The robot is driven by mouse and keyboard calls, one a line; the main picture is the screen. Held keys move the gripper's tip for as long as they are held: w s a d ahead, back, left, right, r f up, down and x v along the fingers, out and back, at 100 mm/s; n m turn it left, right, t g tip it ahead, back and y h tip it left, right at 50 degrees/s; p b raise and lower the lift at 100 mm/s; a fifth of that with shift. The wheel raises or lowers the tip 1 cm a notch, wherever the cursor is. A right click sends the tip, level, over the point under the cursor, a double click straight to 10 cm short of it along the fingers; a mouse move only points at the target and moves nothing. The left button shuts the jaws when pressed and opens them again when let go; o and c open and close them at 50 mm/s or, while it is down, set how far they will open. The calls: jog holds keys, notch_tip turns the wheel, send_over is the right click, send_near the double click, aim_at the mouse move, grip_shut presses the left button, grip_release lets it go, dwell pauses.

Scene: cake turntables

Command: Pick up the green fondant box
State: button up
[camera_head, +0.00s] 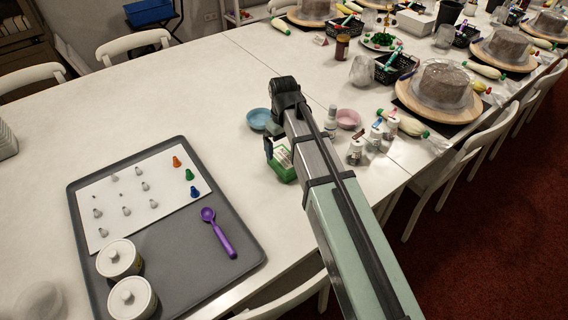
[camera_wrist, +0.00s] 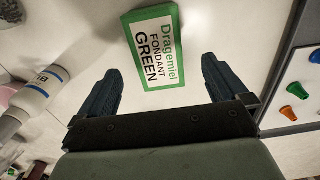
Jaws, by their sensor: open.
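The green fondant box (camera_wrist: 156,48) lies in the wrist view just beyond my gripper, between the lines of its two fingers. Its white label reads "Dragemiel FONDANT GREEN" and has a green border. My gripper (camera_wrist: 159,82) is open, with its dark fingers spread apart and nothing visible between their tips except the box's near end. In the head view the green box (camera_head: 284,172) shows on the white table beside my arm, partly hidden by it. My gripper (camera_head: 272,146) is also mostly hidden behind my arm there.
Blue (camera_head: 258,119) and pink (camera_head: 349,119) bowls and several small bottles (camera_head: 355,152) stand close around. A grey tray (camera_head: 165,265) with piping tips, two lidded jars (camera_head: 132,299) and a purple scoop (camera_head: 218,234) lies at left. Cakes on turntables (camera_head: 437,104) stand at right.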

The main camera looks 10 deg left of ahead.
aim_at(284, 157)
jog(key=shift+w+f, duration=0.15)
jog(key=shift+f, duration=3.1)
jog(key=c, duration=1.2)
jog(key=shift+r, duration=0.15)
jog(key=shift+c, duration=0.2)
